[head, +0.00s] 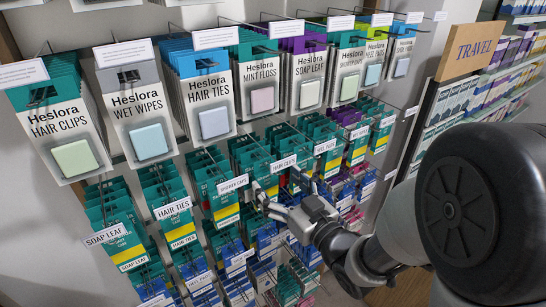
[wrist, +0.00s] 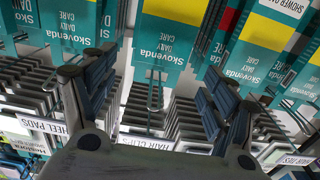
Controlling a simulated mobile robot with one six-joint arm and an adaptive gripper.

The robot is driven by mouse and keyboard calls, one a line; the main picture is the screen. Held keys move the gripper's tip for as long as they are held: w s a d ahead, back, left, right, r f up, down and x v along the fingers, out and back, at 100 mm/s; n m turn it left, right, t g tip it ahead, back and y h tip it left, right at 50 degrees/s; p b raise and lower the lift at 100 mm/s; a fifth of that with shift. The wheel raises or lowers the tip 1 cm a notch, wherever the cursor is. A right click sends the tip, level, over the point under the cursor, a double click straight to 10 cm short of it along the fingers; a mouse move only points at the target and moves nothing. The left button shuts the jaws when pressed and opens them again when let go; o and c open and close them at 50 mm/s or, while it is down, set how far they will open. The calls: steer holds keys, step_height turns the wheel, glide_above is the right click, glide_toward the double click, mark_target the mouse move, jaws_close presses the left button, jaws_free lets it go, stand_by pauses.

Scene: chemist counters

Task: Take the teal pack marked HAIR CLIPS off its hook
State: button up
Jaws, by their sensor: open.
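A teal-topped pack printed HAIR CLIPS (head: 60,125) hangs at the front of a stack at the far left of the top row in the head view. My gripper (head: 279,186) is in front of the middle row, just below that tag. In the wrist view its two fingers (wrist: 155,92) are apart, with teal Skovenda packs (wrist: 165,50) beyond them. Nothing is held between them. Small print on those packs is partly unreadable.
Packed hooks crowd my gripper: SHOWER CAPS (head: 233,184) to the left and HEEL PADS (head: 325,147) to the right. Blue packs (head: 240,265) hang below. A TRAVEL shelf (head: 474,47) stands at the right. The room in front of the display is clear at lower left.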

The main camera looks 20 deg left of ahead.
mark_target(265, 170)
steer(key=p+x, duration=0.1)
steer(key=x, duration=0.5)
steer(key=shift+f, duration=0.1)
steer(key=c, duration=1.2)
steer(key=shift+o, duration=0.2)
steer(key=shift+r, duration=0.45)
steer(key=shift+b, duration=0.6)
